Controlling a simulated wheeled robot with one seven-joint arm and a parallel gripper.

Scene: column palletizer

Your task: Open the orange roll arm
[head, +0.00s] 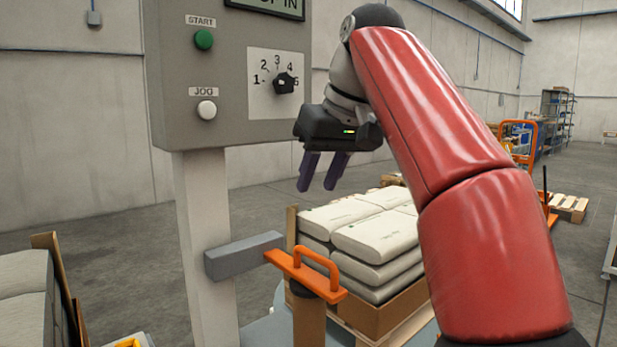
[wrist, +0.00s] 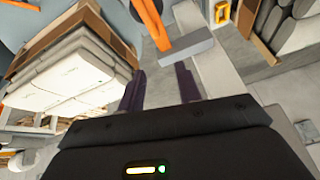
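The orange roll arm (head: 305,276) is a flat orange bar with a raised looped handle (head: 317,262). It lies at the lower middle of the head view, beside a grey block (head: 243,255) on the light column. In the wrist view the orange arm (wrist: 152,22) shows at the top, with the grey block (wrist: 186,50) just below it. My gripper (head: 318,188) is open and empty, pointing down above the orange arm and apart from it. Its two dark purple fingers also show in the wrist view (wrist: 160,88), with a clear gap between them.
A control box (head: 225,70) with buttons and a dial stands close left of my gripper. A pallet of stacked white sacks (head: 375,235) stands right of the orange arm. More sacks (head: 25,295) are at the lower left. Open floor lies behind.

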